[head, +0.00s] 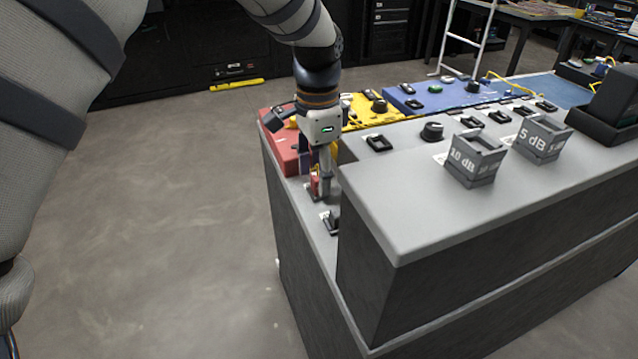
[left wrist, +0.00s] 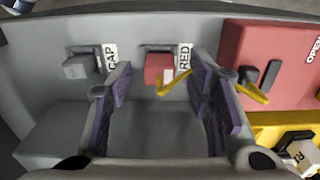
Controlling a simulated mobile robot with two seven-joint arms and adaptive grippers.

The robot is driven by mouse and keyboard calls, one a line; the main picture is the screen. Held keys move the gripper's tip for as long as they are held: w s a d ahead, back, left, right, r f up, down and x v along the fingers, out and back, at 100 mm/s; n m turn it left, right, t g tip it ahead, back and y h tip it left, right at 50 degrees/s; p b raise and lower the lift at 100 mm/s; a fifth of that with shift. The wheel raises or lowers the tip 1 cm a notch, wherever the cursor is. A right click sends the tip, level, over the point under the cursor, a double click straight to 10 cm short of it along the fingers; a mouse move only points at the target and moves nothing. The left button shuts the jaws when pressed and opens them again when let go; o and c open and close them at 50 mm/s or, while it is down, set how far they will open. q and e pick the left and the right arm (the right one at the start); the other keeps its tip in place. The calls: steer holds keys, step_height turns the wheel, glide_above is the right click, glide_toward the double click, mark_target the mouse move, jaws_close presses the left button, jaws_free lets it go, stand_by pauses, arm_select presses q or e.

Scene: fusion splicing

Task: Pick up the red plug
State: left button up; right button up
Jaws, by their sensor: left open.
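The red plug (left wrist: 155,67) sits in a dark holder beside the label "RED" on the grey bench in the left wrist view. I see no contact with the plug. In the head view my left gripper (head: 317,178) is low over the bench's lower ledge. My right gripper is not in view.
A grey plug (left wrist: 77,68) stands by the label "CAP" to the left. A red box (left wrist: 285,55) marked "OPEN" is close on the right. The raised grey bench block (head: 400,200) rises beside the gripper, carrying "10 dB" (head: 472,165) and "5 dB" (head: 541,143) boxes.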

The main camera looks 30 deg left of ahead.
mark_target(317, 176)
arm_select(q)
steer(key=shift+f, duration=0.7)
steer(key=shift+c, duration=0.6)
steer(key=c, duration=0.9)
step_height(317, 176, up, 10)
steer(key=shift+r, duration=0.1)
steer(key=o, duration=0.4)
jaws_close()
